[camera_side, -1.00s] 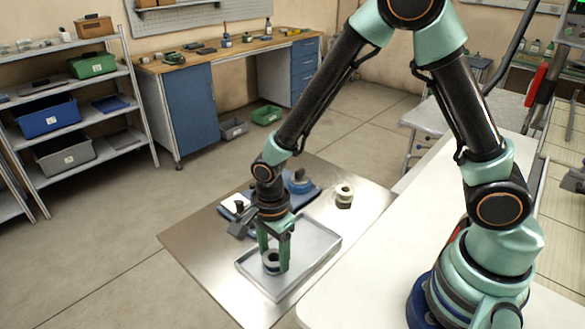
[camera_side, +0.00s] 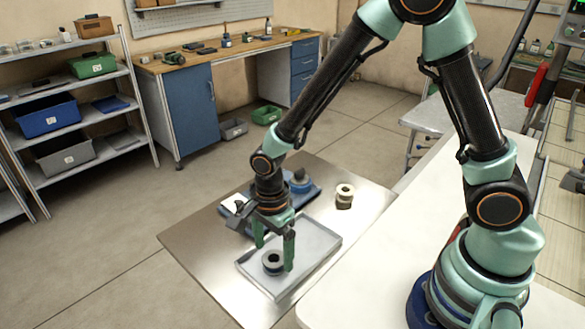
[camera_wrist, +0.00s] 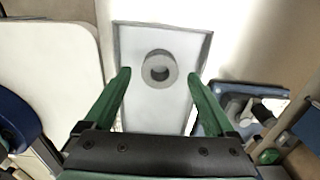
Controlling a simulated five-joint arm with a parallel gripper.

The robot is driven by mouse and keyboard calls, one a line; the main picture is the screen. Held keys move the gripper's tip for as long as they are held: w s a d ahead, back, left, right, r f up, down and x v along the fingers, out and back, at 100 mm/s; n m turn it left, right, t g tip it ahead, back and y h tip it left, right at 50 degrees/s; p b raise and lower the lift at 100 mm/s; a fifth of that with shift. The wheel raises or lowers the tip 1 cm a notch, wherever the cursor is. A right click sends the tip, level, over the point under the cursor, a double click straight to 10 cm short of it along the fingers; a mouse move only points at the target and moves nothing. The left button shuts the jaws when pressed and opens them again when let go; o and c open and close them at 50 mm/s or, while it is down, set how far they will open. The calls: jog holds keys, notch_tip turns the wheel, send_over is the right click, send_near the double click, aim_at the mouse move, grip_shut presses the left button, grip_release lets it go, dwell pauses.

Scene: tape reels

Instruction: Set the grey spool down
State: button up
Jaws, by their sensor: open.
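The grey spool (camera_side: 273,262) lies flat in the grey tray (camera_side: 318,243), towards its front left end. In the wrist view the spool (camera_wrist: 159,81) shows as a grey ring with a dark hole, inside the tray (camera_wrist: 127,42). My gripper (camera_side: 273,254) is open above the tray, with its green fingers spread apart. In the wrist view my gripper (camera_wrist: 158,76) has one finger on each side of the spool, with a clear gap on both sides. Nothing is held.
A pale spool (camera_side: 344,191) stands on the metal sheet (camera_side: 202,258) behind the tray. A blue tray (camera_side: 312,191) with a round blue item (camera_side: 299,177) lies behind my gripper. The white table (camera_side: 375,262) is at the right.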

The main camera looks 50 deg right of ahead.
notch_tip(320, 180, up, 10)
jog(key=r, duration=0.1)
jog(key=s+d+r+n+t, duration=0.2)
jog(key=d+r+n, duration=0.3)
jog(key=n, duration=0.4)
jog(key=s+d+r+n+t, duration=0.3)
jog(key=d+r+n, duration=0.3)
jog(key=n, duration=0.3)
jog(key=shift+d+r+t, duration=0.2)
jog(key=shift+d+t, duration=0.1)
jog(key=shift+d, duration=0.6)
